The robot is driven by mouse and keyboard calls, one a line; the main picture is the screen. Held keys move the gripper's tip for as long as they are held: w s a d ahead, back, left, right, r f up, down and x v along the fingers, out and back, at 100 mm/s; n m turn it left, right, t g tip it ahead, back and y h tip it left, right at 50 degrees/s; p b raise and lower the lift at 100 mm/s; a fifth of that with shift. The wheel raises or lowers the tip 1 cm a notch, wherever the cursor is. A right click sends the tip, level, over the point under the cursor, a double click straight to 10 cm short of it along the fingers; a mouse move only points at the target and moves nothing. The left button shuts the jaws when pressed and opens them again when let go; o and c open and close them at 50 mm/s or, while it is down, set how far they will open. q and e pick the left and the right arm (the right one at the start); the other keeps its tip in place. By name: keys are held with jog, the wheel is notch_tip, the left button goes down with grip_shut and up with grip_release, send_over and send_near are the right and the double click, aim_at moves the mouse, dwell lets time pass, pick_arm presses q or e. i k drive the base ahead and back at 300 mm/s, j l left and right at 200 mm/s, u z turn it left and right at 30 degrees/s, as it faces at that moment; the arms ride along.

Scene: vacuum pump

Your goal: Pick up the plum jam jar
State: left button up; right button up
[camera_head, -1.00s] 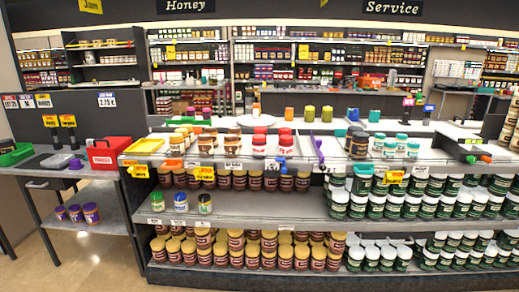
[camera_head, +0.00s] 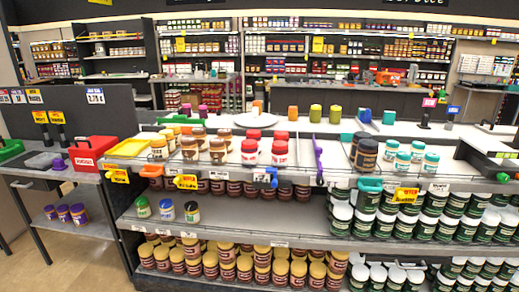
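No jar carries a label I can read as plum jam. Three small purple-lidded jars (camera_head: 64,213) stand in a row on the lower shelf of the side table at the left, and a purple piece (camera_head: 57,163) sits on that table's top. Many dark red jars with tan lids (camera_head: 228,272) fill the bottom shelf of the main counter, and more dark red jars (camera_head: 235,189) stand on its middle level, partly hidden by the counter edge. I cannot tell which one is the plum jam jar. Neither of my grippers shows.
The long counter (camera_head: 270,216) blocks the way ahead, with a bare stretch of middle shelf. Three small jars (camera_head: 166,209) stand on it at the left. Green jars (camera_head: 375,222) crowd the right side. A red box (camera_head: 93,149) sits on the side table. Floor (camera_head: 30,268) is open at lower left.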

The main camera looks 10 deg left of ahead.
aim_at(249, 149)
jog(key=i+l, duration=0.9)
jog(key=i+u, duration=0.05)
